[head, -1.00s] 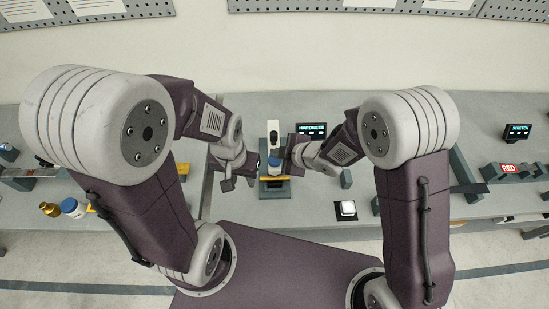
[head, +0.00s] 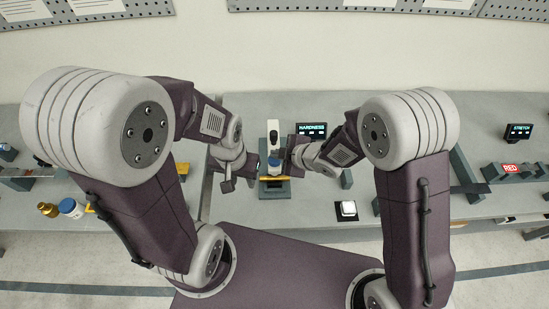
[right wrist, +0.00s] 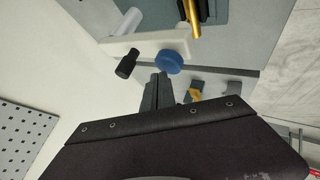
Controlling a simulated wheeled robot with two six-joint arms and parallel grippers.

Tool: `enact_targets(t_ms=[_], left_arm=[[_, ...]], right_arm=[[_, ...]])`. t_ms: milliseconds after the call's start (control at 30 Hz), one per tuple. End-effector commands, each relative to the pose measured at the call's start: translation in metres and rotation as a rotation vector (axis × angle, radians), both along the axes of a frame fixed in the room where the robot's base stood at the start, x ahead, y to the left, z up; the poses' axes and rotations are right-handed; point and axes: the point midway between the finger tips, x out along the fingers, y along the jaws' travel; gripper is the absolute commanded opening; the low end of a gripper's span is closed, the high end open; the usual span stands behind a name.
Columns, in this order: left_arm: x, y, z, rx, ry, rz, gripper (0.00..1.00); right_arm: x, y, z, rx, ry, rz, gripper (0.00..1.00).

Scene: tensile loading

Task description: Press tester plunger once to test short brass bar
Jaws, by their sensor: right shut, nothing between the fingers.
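The tester (head: 273,133) is a pale upright column with a blue round plunger knob (head: 274,161) on its front. The knob also shows in the right wrist view (right wrist: 169,61). A short brass bar (head: 274,178) lies crosswise at the tester's base, and a brass bar shows in the right wrist view (right wrist: 194,18). My right gripper (head: 284,160) is shut and empty, close beside the knob. Its dark fingers (right wrist: 158,86) end near the knob's edge; I cannot tell whether they touch. My left gripper (head: 228,184) is left of the tester, apart from it; its jaws are too small to read.
A HARDNESS display (head: 312,129) stands right of the tester. A white button on a dark box (head: 347,208) sits nearer the front edge. A STRETCH display (head: 518,130) and a RED label (head: 510,168) are far right. A blue-capped jar (head: 71,207) stands far left.

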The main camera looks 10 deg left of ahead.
Motion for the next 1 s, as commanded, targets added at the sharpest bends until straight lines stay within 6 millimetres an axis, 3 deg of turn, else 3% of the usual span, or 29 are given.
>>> enact_targets(t_ms=[1000], left_arm=[[0.000, 0.000, -0.012, 0.000, 0.000, 0.000, 0.36]], right_arm=[[0.000, 0.000, -0.013, -0.001, 0.001, 0.000, 0.00]])
